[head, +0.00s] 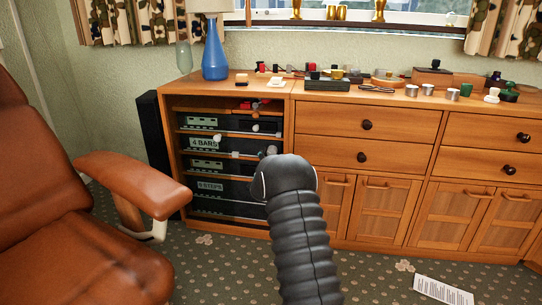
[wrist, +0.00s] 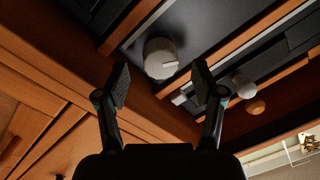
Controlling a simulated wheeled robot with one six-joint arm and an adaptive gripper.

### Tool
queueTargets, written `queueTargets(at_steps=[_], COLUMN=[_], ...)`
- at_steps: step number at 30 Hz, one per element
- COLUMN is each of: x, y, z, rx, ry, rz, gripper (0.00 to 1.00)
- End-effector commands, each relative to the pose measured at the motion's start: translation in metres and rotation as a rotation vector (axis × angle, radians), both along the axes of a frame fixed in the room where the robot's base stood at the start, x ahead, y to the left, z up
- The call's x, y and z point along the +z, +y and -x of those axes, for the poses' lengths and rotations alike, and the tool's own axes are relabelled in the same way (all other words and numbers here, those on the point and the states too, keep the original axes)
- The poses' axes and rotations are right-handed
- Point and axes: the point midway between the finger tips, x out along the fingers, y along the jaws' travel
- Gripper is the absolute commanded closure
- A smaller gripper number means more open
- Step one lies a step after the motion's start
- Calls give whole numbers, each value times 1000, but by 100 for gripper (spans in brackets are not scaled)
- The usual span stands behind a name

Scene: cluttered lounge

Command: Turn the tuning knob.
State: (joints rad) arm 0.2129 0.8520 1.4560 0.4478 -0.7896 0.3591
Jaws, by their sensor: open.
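A round, pale grey knob (wrist: 160,58) with a light pointer mark stands on a dark equipment panel (wrist: 205,30) in the wrist view. No label shows there, so I cannot tell from lettering that it is the tuning knob. My gripper (wrist: 160,70) is open, with one finger on each side of the knob in the picture. Whether either finger touches it is unclear. In the head view, my black arm reaches the right part of the shelf unit (head: 288,110) and hides the gripper.
A second pale knob (wrist: 244,87), an orange-brown knob (wrist: 256,106) and a small white switch (wrist: 178,98) sit nearby. Wooden shelf edges lie close around the panel. A brown leather armchair (head: 60,220) stands left. Several small items crowd the sideboard top. Carpet (head: 215,270) is open in front.

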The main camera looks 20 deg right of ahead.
Motion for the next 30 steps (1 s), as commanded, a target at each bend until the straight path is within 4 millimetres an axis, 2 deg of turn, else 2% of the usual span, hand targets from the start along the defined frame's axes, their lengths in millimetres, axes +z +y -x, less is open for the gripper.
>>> queueTargets(at_steps=[8, 19, 20, 24, 27, 30], x=[0, 0, 0, 0, 0, 0], y=[-13, -14, -14, -14, -14, -14], z=[-21, -24, -24, -24, -24, -24], rx=[0, 1, 1, 1, 0, 1], ry=[0, 1, 1, 1, 0, 1], rz=[0, 0, 0, 0, 0, 0], gripper=[32, 32, 34, 69, 92, 92])
